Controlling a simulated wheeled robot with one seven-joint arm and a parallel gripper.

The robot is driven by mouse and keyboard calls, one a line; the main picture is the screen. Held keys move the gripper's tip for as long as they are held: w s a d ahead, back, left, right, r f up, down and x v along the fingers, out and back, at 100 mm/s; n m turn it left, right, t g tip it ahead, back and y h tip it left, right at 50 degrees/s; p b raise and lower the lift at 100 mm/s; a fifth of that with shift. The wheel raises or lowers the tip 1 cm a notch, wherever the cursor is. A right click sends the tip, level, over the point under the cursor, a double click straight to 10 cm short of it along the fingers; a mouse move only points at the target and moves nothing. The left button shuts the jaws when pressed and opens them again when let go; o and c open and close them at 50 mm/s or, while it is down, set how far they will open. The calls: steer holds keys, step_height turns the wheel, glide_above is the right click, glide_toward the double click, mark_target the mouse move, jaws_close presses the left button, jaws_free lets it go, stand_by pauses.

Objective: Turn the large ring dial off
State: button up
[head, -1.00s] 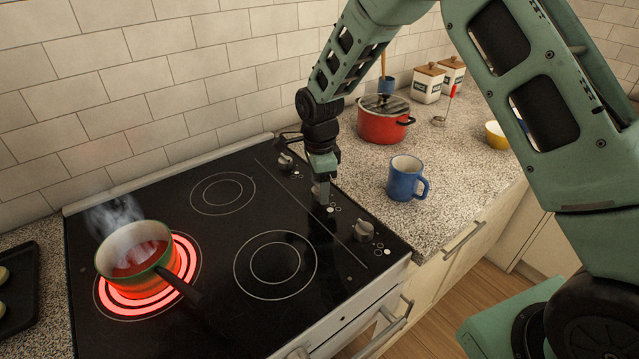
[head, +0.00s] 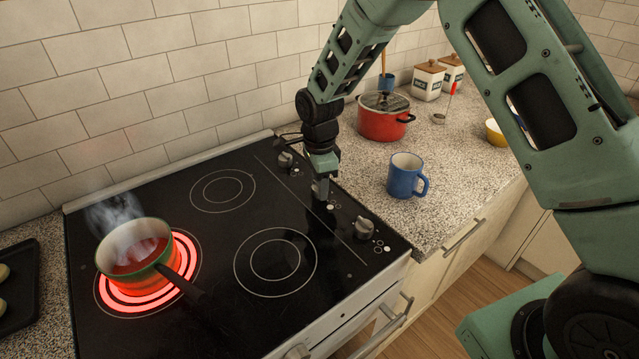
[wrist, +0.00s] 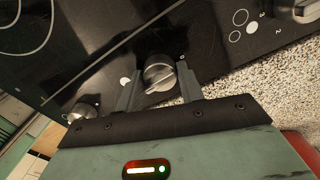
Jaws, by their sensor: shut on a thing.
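A silver round dial (wrist: 160,74) on the stove's right-hand control strip sits between the two fingers of my gripper (wrist: 158,68) in the wrist view. My gripper is shut on this dial, with a finger on each side. In the head view my gripper (head: 320,195) points down at the middle of the strip and mostly hides the dial. The large ring burner (head: 109,303) at the left glows red under a steaming pot (head: 140,262). I cannot read which setting the held dial points to.
Another dial (head: 285,160) is behind my gripper and one (head: 364,228) is in front, near several printed circles. A blue mug (head: 404,177) stands close on the right counter, with a red pot (head: 383,122) behind it. The front right burner (head: 275,264) is bare.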

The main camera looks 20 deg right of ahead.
steer(key=n, duration=0.3)
steer(key=shift+n, duration=0.4)
steer(key=n, duration=0.4)
steer(key=shift+n, duration=0.3)
steer(key=n, duration=0.4)
steer(key=shift+n+b, duration=0.3)
steer(key=n, duration=0.9)
steer(key=shift+r, duration=0.1)
steer(key=n+p, duration=0.1)
steer(key=n, duration=0.3)
steer(key=shift+n, duration=0.3)
steer(key=n+p, duration=0.1)
steer(key=n, duration=0.3)
steer(key=shift+n+p, duration=0.65)
steer(key=shift+n, duration=1.55)
